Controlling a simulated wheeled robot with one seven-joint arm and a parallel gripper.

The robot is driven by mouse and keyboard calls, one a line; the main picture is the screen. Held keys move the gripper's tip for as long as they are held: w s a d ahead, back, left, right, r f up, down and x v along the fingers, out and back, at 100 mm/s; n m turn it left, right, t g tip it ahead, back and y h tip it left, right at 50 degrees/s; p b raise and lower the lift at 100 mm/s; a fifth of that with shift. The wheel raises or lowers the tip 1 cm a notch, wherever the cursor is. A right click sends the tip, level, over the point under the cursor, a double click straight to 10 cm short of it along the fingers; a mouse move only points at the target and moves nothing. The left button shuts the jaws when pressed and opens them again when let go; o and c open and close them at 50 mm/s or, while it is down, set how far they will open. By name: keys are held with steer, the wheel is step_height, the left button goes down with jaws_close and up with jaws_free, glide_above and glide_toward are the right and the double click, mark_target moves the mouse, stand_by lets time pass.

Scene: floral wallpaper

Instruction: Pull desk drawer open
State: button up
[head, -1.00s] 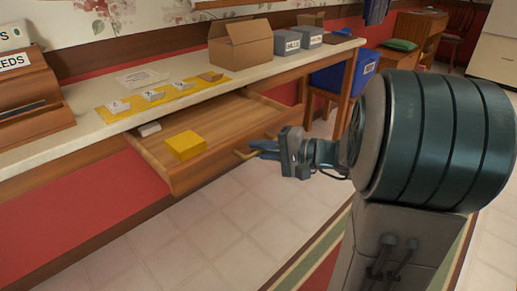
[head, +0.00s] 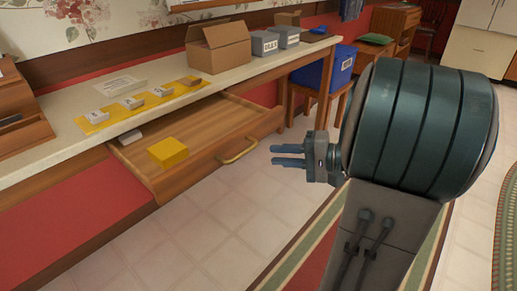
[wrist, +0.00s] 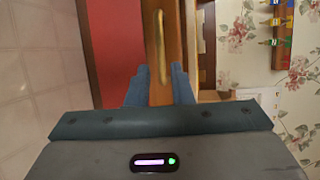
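The wooden desk drawer (head: 205,152) stands pulled out from under the pale desk top (head: 65,137). A yellow block (head: 168,152) and a small whitish item (head: 130,137) lie inside it. Its brass handle (head: 237,151) is on the front face and also shows in the wrist view (wrist: 156,35). My gripper (head: 273,155) is to the right of the handle, apart from it, with its fingers pointing at the drawer front. In the wrist view the two fingers (wrist: 160,85) are spread with nothing between them, and the handle lies beyond their tips.
On the desk top are a yellow strip with several small cards (head: 140,101), an open cardboard box (head: 218,47) and grey boxes (head: 265,43). A blue bin (head: 338,70) on a stool stands behind my gripper. The tiled floor before the drawer is clear.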

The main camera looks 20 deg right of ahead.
steer(key=v, duration=0.3)
steer(key=shift+s+d, duration=0.15)
steer(key=shift+d, duration=0.1)
steer(key=s+a+r+n+g+h+p, duration=0.2)
steer(key=s+a+r+g+p, duration=0.3)
steer(key=p, duration=0.4)
steer(key=s+a+r+n+g+h+p, duration=0.2)
steer(key=s+a+r+g+p, duration=0.15)
steer(key=a+r+p, duration=0.45)
step_height(320, 180, up, 12)
steer(key=s+n+t+h+p, duration=0.1)
steer(key=n+h+p, duration=0.3)
steer(key=h+p, duration=0.4)
steer(key=p, duration=0.7)
steer(key=shift+s+d+r+p, duration=0.2)
steer(key=shift+s+r+p, duration=0.05)
steer(key=shift+p, duration=0.15)
